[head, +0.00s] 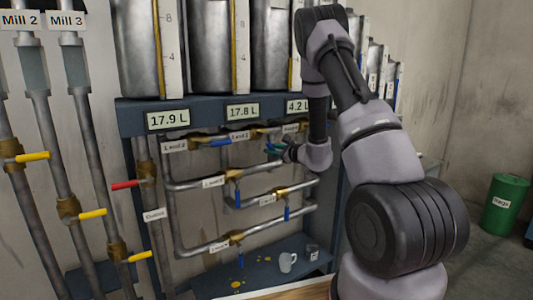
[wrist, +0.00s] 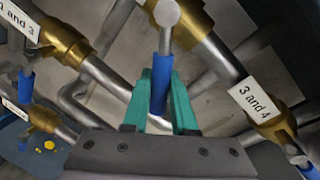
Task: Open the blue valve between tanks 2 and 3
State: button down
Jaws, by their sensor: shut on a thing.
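The blue valve handle (wrist: 161,84) stands between the two teal fingers of my gripper (wrist: 160,105) in the wrist view, and they are shut on it. Its brass body (wrist: 183,22) sits on a grey pipe left of the "3 and 4" label (wrist: 255,97). In the wrist view the handle slants across the pipe line. In the head view my gripper (head: 277,151) is at the top pipe row, just right of the "2 and 3" label (head: 240,135). The brass valve body there (head: 257,133) is partly visible. My arm hides the pipes to the right.
Other blue handles are close by: one beside the "1 and 2" label (head: 174,145) and several on lower pipes (head: 237,196). The "3 and 4" valve (wrist: 272,126) is near my right finger. A green bin (head: 505,204) is far right.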

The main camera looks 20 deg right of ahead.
jog(key=n, duration=0.1)
jog(key=d+r+n, duration=0.1)
jog(key=shift+w+d+r+n+h, duration=0.2)
jog(key=shift+n+h, duration=0.1)
jog(key=shift+h, duration=0.1)
jog(key=shift+w+d+r+n+h, duration=0.15)
jog(key=shift+d+r+n+h, duration=0.2)
jog(key=shift+r+n, duration=0.55)
jog(key=n, duration=0.1)
jog(key=r+n, duration=0.1)
jog(key=n, duration=0.1)
jog(key=shift+w+d+r+h, duration=0.1)
jog(key=shift+d+r+h, duration=0.1)
jog(key=shift+d+h, duration=0.15)
jog(key=shift+r+n+h, duration=0.3)
jog(key=shift+r+n, duration=0.3)
jog(key=shift+n, duration=0.3)
jog(key=shift+r, duration=0.1)
jog(key=c, duration=0.7)
grip_release()
